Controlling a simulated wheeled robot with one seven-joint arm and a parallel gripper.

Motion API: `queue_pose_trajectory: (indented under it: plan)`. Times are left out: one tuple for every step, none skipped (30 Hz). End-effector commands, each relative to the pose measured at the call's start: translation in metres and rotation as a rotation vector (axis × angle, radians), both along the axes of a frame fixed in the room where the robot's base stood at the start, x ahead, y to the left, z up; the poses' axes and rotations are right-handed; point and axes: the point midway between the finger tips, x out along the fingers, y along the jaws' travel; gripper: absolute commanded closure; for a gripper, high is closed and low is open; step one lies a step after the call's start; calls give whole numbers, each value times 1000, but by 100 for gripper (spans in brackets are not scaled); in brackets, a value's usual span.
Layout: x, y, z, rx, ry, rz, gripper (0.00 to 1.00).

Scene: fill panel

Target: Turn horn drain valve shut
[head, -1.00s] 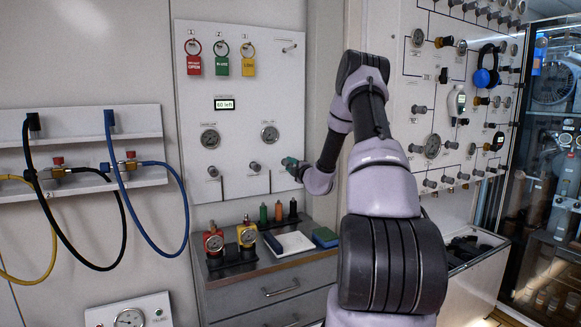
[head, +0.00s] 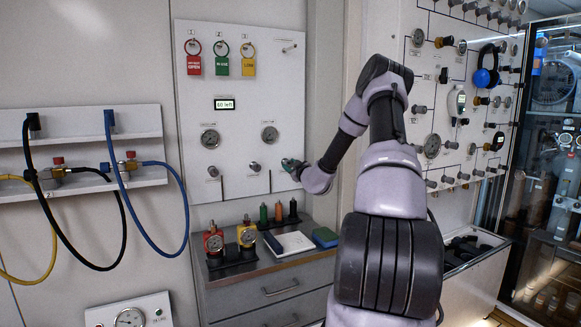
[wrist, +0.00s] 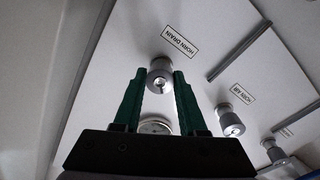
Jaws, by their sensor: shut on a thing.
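The horn drain valve (wrist: 160,72) is a grey round knob beside the "HORN DRAIN" label in the wrist view. My gripper (wrist: 159,80) has green fingers, one on each side of the knob, and is shut on it. In the head view my gripper (head: 289,165) is at the lower right of the white panel (head: 240,60) and hides the horn drain knob. The horn air knob (wrist: 230,121), with its "HORN AIR" label, is a similar grey knob to the right in the wrist view.
Two gauges (head: 210,139) (head: 269,135) sit above the knobs. Below, a counter holds red and yellow gauge units (head: 213,241) (head: 247,234), several upright cylinders and a white pad (head: 290,243). Thin vertical rods stick out from the panel between the knobs.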

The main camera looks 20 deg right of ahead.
Motion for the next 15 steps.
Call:
queue_pose_trajectory:
  plan:
    - [-2, -1, -4, 45, 9, -1, 100]
    - [-2, -1, -4, 73, 10, -2, 100]
    - [-2, -1, -4, 111, 10, -1, 100]
    - [-2, -1, -4, 140, 12, -1, 100]
    - [-2, -1, -4, 168, 13, -1, 100]
    - [-2, -1, -4, 206, 14, -2, 100]
    - [-2, -1, -4, 235, 16, -3, 100]
    - [-2, -1, -4, 264, 16, -2, 100]
    - [-2, 0, -4, 302, 18, -2, 100]
    - [-2, 0, -4, 330, 18, -1, 100]
    - [-2, -1, -4, 357, 20, -1, 100]
    - [-2, 0, -4, 394, 22, -1, 100]
    - [-2, 0, -4, 421, 22, -2, 100]
    - [-2, 0, -4, 447, 23, -1, 100]
    - [-2, 0, -4, 481, 24, -2, 100]
